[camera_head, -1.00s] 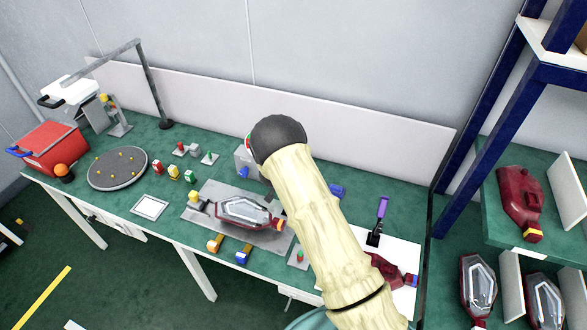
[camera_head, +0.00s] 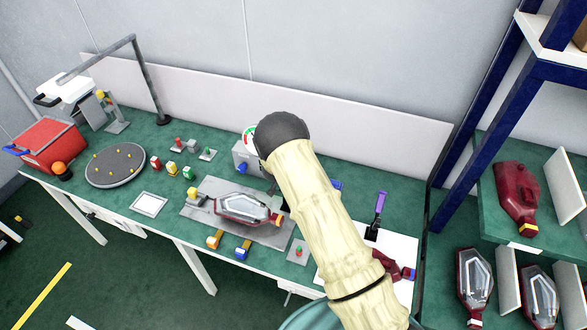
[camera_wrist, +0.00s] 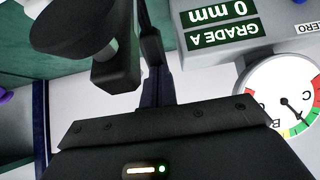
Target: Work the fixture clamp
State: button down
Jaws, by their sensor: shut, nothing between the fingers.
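A clamp-like lever with an upright purple handle (camera_head: 379,209) stands on a white plate (camera_head: 405,243) at the right of the bench. A dark red lamp (camera_head: 385,266) lies on that plate, partly behind my arm. Another lamp with a clear lens (camera_head: 244,208) lies on a grey fixture plate (camera_head: 194,214) at the middle. My arm hides my gripper in the head view. In the wrist view my gripper (camera_wrist: 150,45) is shut and empty, its dark fingers narrow and close together. A bit of purple (camera_wrist: 5,96) shows at that view's left edge.
A grey gauge box (camera_head: 243,158) stands behind the fixture; its dial (camera_wrist: 288,100) is close at the right in the wrist view. A round grey tray (camera_head: 115,178) and red bin (camera_head: 48,145) are at the left. Blue shelving (camera_head: 487,120) stands at the right.

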jog(key=shift+s+a+r+p, duration=0.15)
jog(key=shift+r+p, duration=0.3)
jog(key=w+d+r+v, duration=0.1)
jog(key=w+r+v, duration=0.1)
jog(key=v, duration=1)
jog(key=shift+s+r, duration=0.2)
jog(key=shift+r, duration=0.05)
jog(key=s+d+r+n+g+y, duration=0.15)
jog(key=s+d+r+y, duration=0.3)
jog(key=s+r, duration=0.45)
jog(key=s+d+r+n+g, duration=0.1)
jog(key=s+d, duration=0.1)
jog(key=s, duration=0.5)
jog(key=s+d+r+n+g+b, duration=0.1)
jog(key=s+d, duration=0.2)
jog(key=s, duration=0.3)
jog(key=s+d+n+g, duration=0.1)
jog(key=s+d+g, duration=0.1)
jog(key=s, duration=0.5)
jog(key=shift+s+d+r+h, duration=0.3)
jog(key=shift+d+r+h, duration=0.1)
jog(key=shift+d+h, duration=0.05)
